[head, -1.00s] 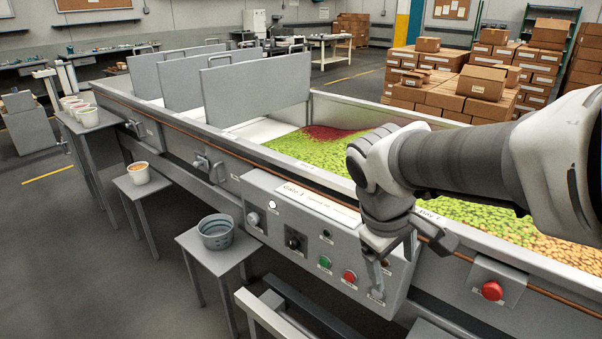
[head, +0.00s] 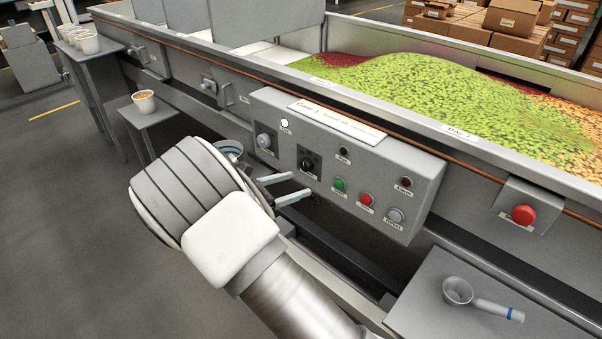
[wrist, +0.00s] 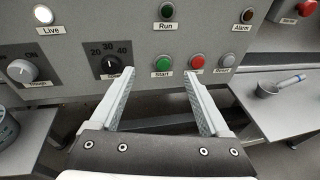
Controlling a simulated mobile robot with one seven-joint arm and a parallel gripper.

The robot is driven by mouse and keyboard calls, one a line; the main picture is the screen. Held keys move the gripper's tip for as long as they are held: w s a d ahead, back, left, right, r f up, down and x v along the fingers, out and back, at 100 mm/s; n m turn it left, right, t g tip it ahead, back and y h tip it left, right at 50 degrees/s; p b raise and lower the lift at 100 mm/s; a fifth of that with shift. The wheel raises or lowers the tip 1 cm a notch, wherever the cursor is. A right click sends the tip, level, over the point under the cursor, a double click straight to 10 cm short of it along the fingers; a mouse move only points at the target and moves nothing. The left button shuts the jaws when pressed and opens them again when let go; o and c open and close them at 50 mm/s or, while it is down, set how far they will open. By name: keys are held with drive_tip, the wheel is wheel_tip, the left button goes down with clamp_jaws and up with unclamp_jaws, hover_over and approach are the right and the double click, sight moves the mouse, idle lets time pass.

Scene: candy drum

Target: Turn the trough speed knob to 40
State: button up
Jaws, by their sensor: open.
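The speed knob is a small dark knob (head: 308,164) on a black plate on the grey control panel (head: 400,160). In the wrist view the knob (wrist: 113,65) shows with the numbers 20, 30 and 40 around it. Its label is partly hidden by my left finger, and I cannot tell where it points. My gripper (head: 301,185) is open and empty in front of the panel, just below the knob in the head view. In the wrist view my gripper (wrist: 157,75) has its left fingertip near the knob's lower right and its right fingertip below the red button.
A grey selector (wrist: 22,70) is left of the knob. A green Start button (wrist: 163,63), a red button (wrist: 197,62) and a grey button (wrist: 228,60) are to its right. A red stop button (head: 523,214) sits farther right. A scoop (head: 460,292) lies on a low table.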

sight(304, 166)
drive_tip(key=a+f+n+t+y+b, duration=0.1)
drive_tip(key=a+f+n+t+y, duration=0.1)
drive_tip(key=a+f+n+t, duration=0.45)
drive_tip(key=shift+m+g, duration=0.35)
drive_tip(key=shift+g, duration=0.6)
drive_tip(key=b+x, duration=0.1)
drive_tip(key=x, duration=0.4)
drive_tip(key=b+x, duration=0.1)
drive_tip(key=x, duration=0.5)
drive_tip(key=a+b+x, duration=0.1)
drive_tip(key=x, duration=0.4)
drive_tip(key=shift+w+r, duration=0.15)
drive_tip(key=shift+w, duration=0.3)
clamp_jaws()
